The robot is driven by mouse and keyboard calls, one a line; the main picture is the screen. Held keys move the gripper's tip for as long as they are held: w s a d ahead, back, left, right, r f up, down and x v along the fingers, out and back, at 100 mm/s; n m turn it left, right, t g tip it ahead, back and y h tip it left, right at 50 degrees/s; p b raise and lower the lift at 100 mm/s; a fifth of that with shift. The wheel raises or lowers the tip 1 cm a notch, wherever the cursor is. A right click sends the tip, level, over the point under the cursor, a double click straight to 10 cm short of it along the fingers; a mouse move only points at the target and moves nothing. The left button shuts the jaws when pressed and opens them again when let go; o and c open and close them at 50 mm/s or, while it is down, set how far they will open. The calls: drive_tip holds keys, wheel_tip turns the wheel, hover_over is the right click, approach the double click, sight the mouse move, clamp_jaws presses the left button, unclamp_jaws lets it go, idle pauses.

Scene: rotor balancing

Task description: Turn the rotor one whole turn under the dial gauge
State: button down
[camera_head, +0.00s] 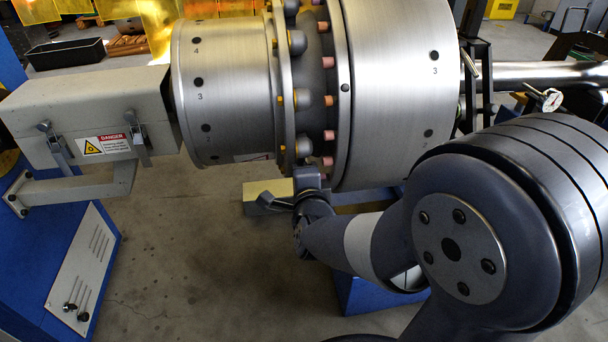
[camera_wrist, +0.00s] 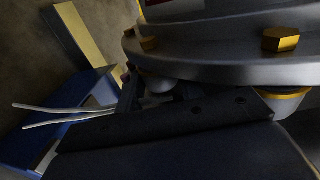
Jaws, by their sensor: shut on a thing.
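The rotor (camera_head: 395,85) is a large brushed-metal body lying across the head view, with numbered dark holes on its drums. Its bolted flange (camera_head: 285,90) carries grey domes and orange bolt heads. The dial gauge (camera_head: 552,99), small with a white face, stands at the right near the shaft (camera_head: 535,74). My gripper (camera_head: 308,182) is at the underside of the flange, partly hidden by its own links. In the wrist view, my gripper (camera_wrist: 158,90) is shut on a grey dome (camera_wrist: 155,83) under the flange rim; the contact is dark and partly hidden.
A grey guard box (camera_head: 95,115) with a danger label and latches stands at the left on a blue cabinet (camera_head: 70,275). A yellow-topped blue support (camera_head: 265,190) lies below the rotor. Bare floor (camera_head: 180,235) is free at the lower left.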

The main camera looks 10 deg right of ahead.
drive_tip(key=shift+w+d+f+t, duration=0.1)
drive_tip(key=shift+w+f+t, duration=0.4)
drive_tip(key=shift+f, duration=0.3)
drive_tip(key=shift+w+f+t, duration=0.4)
drive_tip(key=shift+w+f, duration=0.1)
drive_tip(key=shift+f, duration=0.25)
drive_tip(key=c, duration=0.9)
unclamp_jaws()
drive_tip(key=shift+r, duration=0.1)
drive_tip(key=shift+s, duration=0.3)
drive_tip(key=s+p, duration=0.1)
drive_tip(key=s, duration=0.9)
drive_tip(key=shift+s+d, duration=0.1)
drive_tip(key=shift+c, duration=0.5)
